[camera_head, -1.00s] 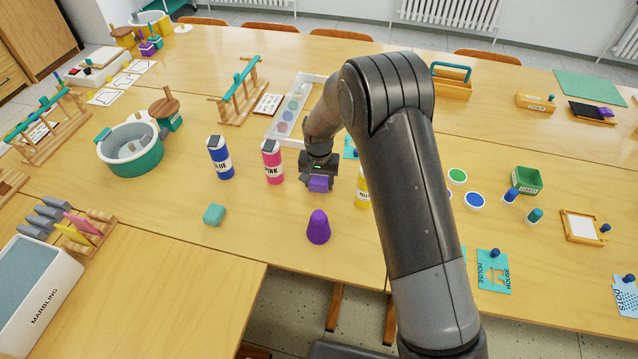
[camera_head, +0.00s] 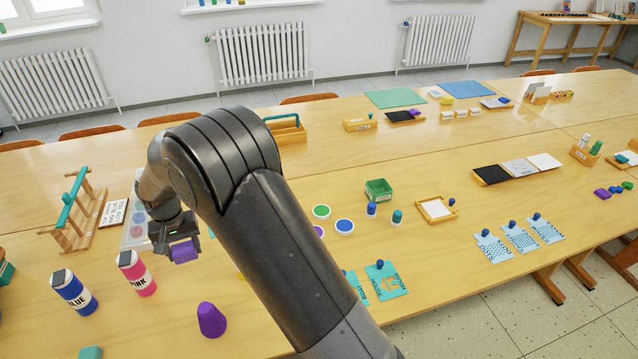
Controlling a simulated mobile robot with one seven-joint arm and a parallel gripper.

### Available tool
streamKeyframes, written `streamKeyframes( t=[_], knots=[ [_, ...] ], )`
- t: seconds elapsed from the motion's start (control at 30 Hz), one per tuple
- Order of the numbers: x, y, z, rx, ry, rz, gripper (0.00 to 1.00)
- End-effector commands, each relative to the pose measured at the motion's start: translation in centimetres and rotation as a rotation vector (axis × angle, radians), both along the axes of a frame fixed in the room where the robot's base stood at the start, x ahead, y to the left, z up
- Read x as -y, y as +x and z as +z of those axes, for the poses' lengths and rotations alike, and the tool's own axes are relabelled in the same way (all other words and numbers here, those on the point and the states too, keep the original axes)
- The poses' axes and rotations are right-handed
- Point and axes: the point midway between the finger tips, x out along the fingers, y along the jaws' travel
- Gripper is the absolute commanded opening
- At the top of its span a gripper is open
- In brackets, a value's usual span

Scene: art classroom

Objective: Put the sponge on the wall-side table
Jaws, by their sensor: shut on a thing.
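My gripper (camera_head: 178,242) is shut on a small purple block (camera_head: 184,251), which looks like the sponge. It holds the block above the near table, behind and right of the pink bottle (camera_head: 137,273). The fingertips are small and partly hidden. A teal block (camera_head: 90,353) lies at the bottom edge of the view. A long far table (camera_head: 340,118) runs along the radiator wall. Another wooden table (camera_head: 575,21) stands against the wall at the upper right. I cannot tell which of them is the wall-side table.
A blue bottle (camera_head: 74,293) and a purple cone (camera_head: 211,320) stand near my gripper. A wooden rack (camera_head: 75,212) is to the left. The far table carries a wooden caddy (camera_head: 285,129), a green mat (camera_head: 395,98) and a blue mat (camera_head: 466,89). My arm hides part of the near table.

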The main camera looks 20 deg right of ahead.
Motion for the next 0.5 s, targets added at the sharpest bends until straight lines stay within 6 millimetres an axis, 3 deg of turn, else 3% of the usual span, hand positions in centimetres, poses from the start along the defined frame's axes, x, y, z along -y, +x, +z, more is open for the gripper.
streamKeyframes(
  t=[0.33, 0.5],
  knots=[
    [0.0, 0.1, 6.1, 0.005, 0.003, 0.000, 0.33],
    [3.2, 1.5, 5.7, 0.001, 0.000, -0.064, 0.33]
  ],
)
